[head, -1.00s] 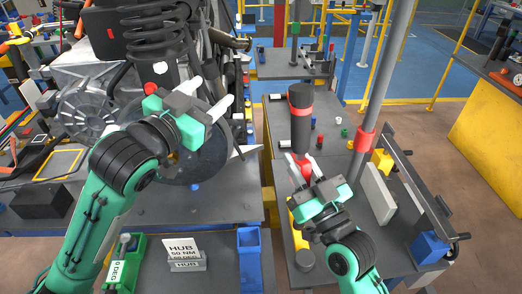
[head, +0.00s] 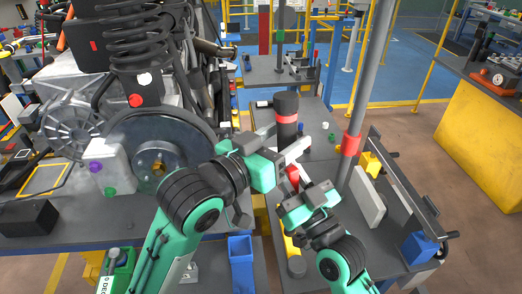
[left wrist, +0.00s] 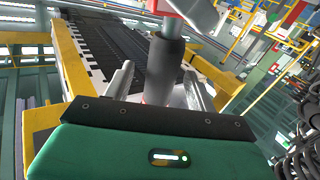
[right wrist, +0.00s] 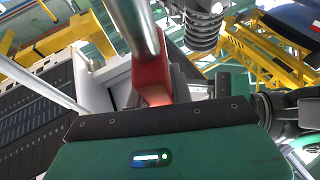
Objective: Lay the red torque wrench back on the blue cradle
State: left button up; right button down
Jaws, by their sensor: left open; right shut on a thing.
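The red torque wrench (head: 292,177) is in my right gripper (head: 296,190), mostly hidden in the head view. In the right wrist view, the shut right gripper (right wrist: 152,88) holds its red part (right wrist: 151,78), with a silver shaft rising from it. My left gripper (head: 290,163) is beside the right one, its fingers pointing right. In the left wrist view, the left gripper (left wrist: 163,88) is open around a dark grey cylindrical grip (left wrist: 165,68); I cannot tell whether it touches. A blue open-topped holder (head: 241,262) stands at the lower middle; I cannot tell whether it is the cradle.
An engine with a large disc (head: 158,150) fills the left side. A black cylinder with a red band (head: 287,118) stands behind the grippers. A grey post (head: 366,95) and a blue block (head: 420,248) are to the right. Small coloured parts lie on the bench.

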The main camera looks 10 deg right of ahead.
pick_arm(q)
jog(key=shift+x, duration=1.95)
jog(key=shift+c, duration=0.5)
jog(key=c, duration=1.1)
grip_shut()
pick_arm(e)
jog(key=c, duration=1.2)
grip_release()
jog(key=shift+o, duration=0.2)
